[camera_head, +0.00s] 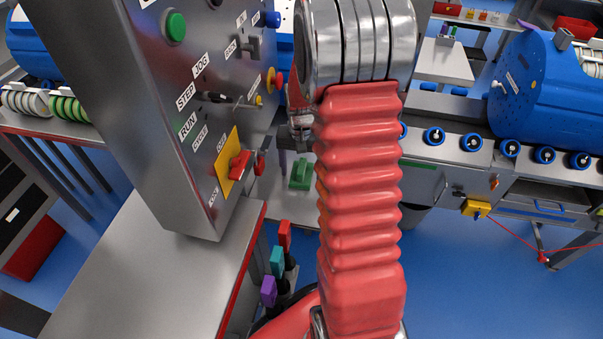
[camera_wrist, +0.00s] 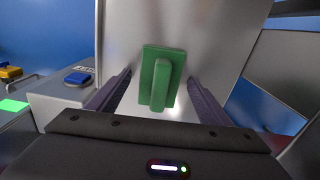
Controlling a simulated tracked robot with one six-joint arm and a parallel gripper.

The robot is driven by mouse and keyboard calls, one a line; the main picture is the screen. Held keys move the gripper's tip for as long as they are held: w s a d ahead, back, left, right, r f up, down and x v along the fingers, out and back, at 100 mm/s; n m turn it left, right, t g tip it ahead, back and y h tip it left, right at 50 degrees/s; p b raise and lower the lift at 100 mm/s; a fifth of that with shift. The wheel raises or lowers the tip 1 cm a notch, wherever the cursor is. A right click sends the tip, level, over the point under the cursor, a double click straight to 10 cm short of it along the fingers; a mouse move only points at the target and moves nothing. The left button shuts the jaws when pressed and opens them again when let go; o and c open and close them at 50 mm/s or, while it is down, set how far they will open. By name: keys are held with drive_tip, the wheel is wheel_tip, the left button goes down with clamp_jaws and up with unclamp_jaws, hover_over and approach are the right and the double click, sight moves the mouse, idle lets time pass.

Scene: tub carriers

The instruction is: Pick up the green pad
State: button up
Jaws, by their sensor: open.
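The green pad is a flat green plate with a raised grip bar. In the wrist view the green pad (camera_wrist: 173,58) shows against a bare metal surface, in line with the gap between my fingers. In the head view the green pad (camera_head: 300,172) lies on a pale metal surface beyond the control panel. My gripper (camera_wrist: 158,84) is open, one dark finger showing on each side of the pad; no contact is visible. In the head view my own arm hides much of the gripper.
A grey control panel (camera_head: 205,130) with knobs and switches stands close on the left, above a metal bench (camera_head: 140,265). Red, teal and purple handles (camera_head: 277,262) stand beside the bench. A blue drum machine (camera_head: 540,85) is at right. Blue floor (camera_head: 480,270) is open at lower right.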

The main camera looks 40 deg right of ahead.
drive_tip(key=shift+c, duration=0.5)
drive_tip(key=c, duration=1.1)
